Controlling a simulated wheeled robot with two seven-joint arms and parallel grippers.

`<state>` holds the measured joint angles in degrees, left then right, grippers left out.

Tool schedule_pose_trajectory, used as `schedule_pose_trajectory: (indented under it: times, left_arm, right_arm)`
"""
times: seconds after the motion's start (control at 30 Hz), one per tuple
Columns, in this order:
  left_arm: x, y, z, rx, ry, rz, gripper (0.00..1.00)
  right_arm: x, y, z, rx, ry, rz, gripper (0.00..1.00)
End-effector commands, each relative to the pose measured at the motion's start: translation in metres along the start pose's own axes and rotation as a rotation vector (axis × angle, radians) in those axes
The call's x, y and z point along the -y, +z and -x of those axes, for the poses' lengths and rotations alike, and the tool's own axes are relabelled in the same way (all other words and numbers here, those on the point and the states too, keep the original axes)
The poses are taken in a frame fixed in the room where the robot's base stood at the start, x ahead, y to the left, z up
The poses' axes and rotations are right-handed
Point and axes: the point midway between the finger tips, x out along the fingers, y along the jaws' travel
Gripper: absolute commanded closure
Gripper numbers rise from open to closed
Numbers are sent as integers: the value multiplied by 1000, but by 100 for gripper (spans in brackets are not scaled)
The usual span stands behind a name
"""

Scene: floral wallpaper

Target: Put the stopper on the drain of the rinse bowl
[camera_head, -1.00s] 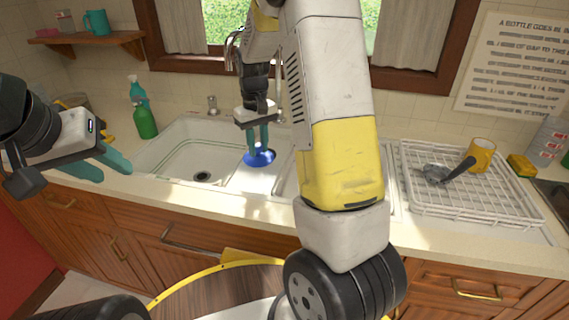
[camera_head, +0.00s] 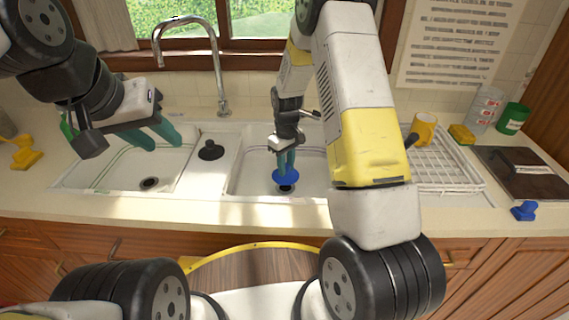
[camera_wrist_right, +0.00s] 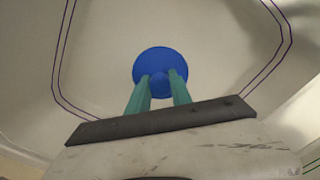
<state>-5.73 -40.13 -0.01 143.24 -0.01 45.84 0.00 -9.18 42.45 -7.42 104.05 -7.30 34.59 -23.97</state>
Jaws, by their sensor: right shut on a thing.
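A blue stopper (camera_head: 288,178) is held by my right gripper (camera_head: 286,166), with its round disc facing down. It is in the right sink bowl's (camera_head: 254,181) outline, just over a dark drain (camera_head: 286,189); I cannot tell whether it touches. In the right wrist view the blue stopper (camera_wrist_right: 160,63) is between the teal fingertips (camera_wrist_right: 161,86) and hides the drain. The bowl around it has a purple line (camera_wrist_right: 63,50). My left gripper (camera_head: 168,137) is open and empty above the left bowl (camera_head: 115,172), which has green lines and an uncovered drain (camera_head: 149,184).
A black stopper (camera_head: 211,150) stands on the divider between the bowls. A tall faucet (camera_head: 219,72) rises behind it. A white dish rack (camera_head: 440,167) with a yellow mug (camera_head: 424,128) stands right of the sink.

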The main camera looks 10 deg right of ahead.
Motion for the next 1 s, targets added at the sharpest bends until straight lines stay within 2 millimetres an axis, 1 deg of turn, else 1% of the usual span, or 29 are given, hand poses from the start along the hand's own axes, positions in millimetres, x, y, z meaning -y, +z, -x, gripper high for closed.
schedule_pose_trajectory:
  times: [0.03,0.27,0.4,0.47,0.83,0.87,0.9,0.93,0.97,1.0]
  left_arm:
    - [0,0,0,0,0,0,64]
    - [0,0,0,0,0,0,64]
    - [0,0,0,0,0,0,64]
    - [0,0,0,0,0,0,64]
    - [0,0,0,0,0,0,64]
    - [0,0,0,0,0,0,64]
    - [0,0,0,0,0,0,64]
    - [0,0,0,0,0,0,64]
    - [0,0,0,0,0,0,64]
    - [0,0,0,0,0,0,64]
  right_arm:
    - [0,1,-8,2,0,-1,100]
    - [0,0,-27,1,0,-2,100]
    - [0,1,-47,2,-1,-3,100]
    - [0,1,-53,1,0,-3,100]
    - [-1,0,-57,-1,1,-3,100]
    - [-1,0,-57,-1,1,-2,68]
    - [-1,0,-57,-1,1,-2,61]
    - [-1,0,-57,-1,1,-2,55]
    - [-1,0,-57,-1,1,-2,53]
    - [-1,0,-57,-1,1,-2,53]
